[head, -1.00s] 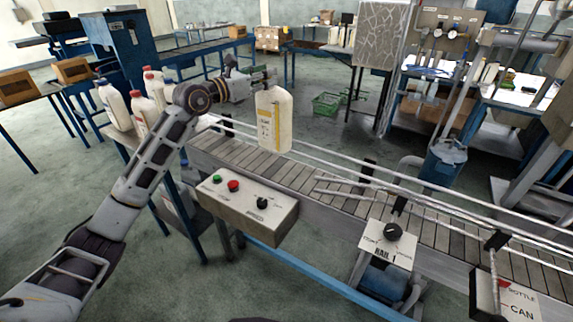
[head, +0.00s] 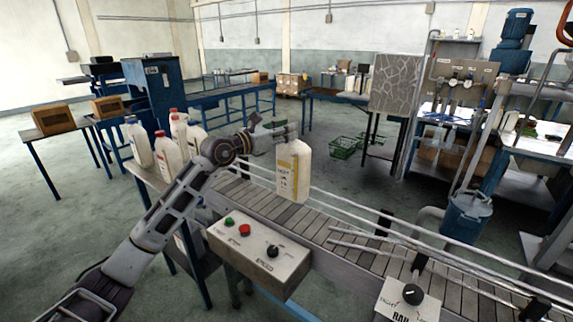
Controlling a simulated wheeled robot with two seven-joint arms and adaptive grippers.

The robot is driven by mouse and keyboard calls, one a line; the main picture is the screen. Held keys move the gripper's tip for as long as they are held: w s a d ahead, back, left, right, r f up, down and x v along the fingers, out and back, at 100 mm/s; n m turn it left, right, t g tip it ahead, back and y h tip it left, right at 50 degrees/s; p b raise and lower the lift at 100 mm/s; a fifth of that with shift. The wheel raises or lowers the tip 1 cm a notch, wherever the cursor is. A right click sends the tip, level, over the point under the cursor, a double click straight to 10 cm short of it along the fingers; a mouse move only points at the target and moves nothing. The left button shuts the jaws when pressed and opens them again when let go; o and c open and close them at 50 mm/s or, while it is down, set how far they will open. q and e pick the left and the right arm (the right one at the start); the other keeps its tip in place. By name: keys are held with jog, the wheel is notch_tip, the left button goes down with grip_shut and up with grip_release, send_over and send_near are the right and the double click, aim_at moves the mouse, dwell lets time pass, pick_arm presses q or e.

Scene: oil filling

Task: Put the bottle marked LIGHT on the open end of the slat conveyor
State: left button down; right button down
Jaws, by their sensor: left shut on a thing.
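My left gripper (head: 285,132) is shut on the top of a cream bottle (head: 293,172) with a yellow and white label; the lettering is too small to read surely. The bottle hangs upright over the near-left part of the slat conveyor (head: 340,255). I cannot tell whether its base touches the slats. The conveyor's left end is partly hidden behind my left arm. My right gripper is not in view.
Several white bottles with red or blue caps (head: 140,145) stand on a side table left of my arm. A control box (head: 258,255) with buttons juts from the conveyor's near side. Rails (head: 375,215) run along the slats to the right.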

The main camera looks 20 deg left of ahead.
aim_at(279, 155)
pick_arm(q)
jog(key=shift+f, duration=1.85)
jog(key=shift+f, duration=2)
jog(key=c, duration=1.3)
grip_release()
jog(key=shift+f, duration=0.15)
jog(key=shift+o, duration=1.2)
jog(key=shift+s, duration=0.1)
